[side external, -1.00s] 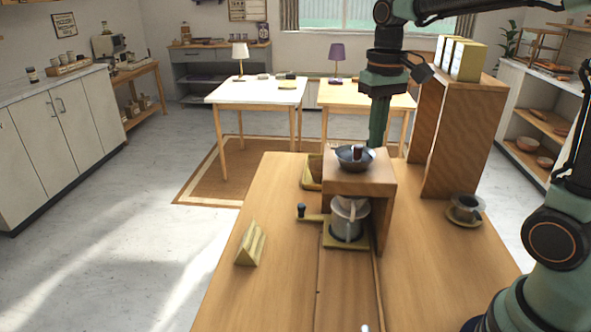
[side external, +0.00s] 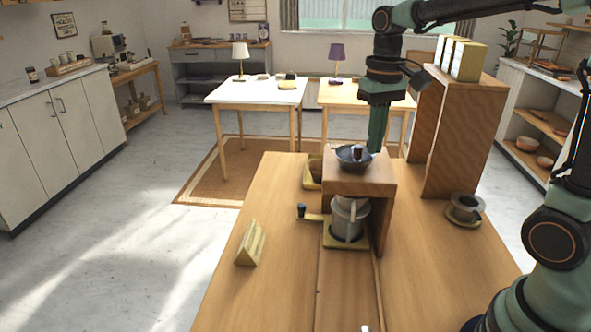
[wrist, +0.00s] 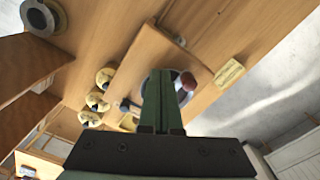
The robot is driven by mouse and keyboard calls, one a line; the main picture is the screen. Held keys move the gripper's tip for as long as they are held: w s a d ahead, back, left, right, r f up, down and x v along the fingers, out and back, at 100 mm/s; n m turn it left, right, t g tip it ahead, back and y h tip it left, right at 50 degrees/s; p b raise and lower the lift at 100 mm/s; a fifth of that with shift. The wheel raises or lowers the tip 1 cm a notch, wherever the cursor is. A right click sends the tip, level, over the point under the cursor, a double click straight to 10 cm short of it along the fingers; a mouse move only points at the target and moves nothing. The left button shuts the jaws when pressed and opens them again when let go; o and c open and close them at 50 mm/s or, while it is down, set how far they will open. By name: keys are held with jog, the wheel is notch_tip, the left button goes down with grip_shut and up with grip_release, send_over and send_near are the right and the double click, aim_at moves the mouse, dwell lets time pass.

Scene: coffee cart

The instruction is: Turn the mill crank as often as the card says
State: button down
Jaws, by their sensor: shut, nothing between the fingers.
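The mill is a wooden stand (side external: 378,183) with a dark bowl-like top (side external: 343,160). A dark upright knob (side external: 357,153) shows at that top. In the wrist view a reddish-brown knob (wrist: 188,82) shows right of my fingers. A yellow bar with a black knob (side external: 301,210) sticks out left, low on the stand. A metal pot (side external: 347,218) sits inside the stand. A wedge-shaped card (side external: 250,243) stands left; its writing is not readable in either view (wrist: 229,73). My gripper (side external: 376,150) is shut and empty, just behind and right of the bowl. Contact cannot be told.
A grey cup on a saucer (side external: 465,210) stands at the right. A tall wooden shelf unit (side external: 458,135) with upright boxes on top stands behind it. A yellow container (side external: 312,173) sits behind the mill at left. The front left of the table is clear.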

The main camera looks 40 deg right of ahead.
jog(key=shift+f, duration=0.9)
jog(key=shift+r, duration=0.35)
jog(key=shift+r, duration=0.35)
jog(key=shift+r, duration=0.2)
jog(key=shift+a, duration=0.1)
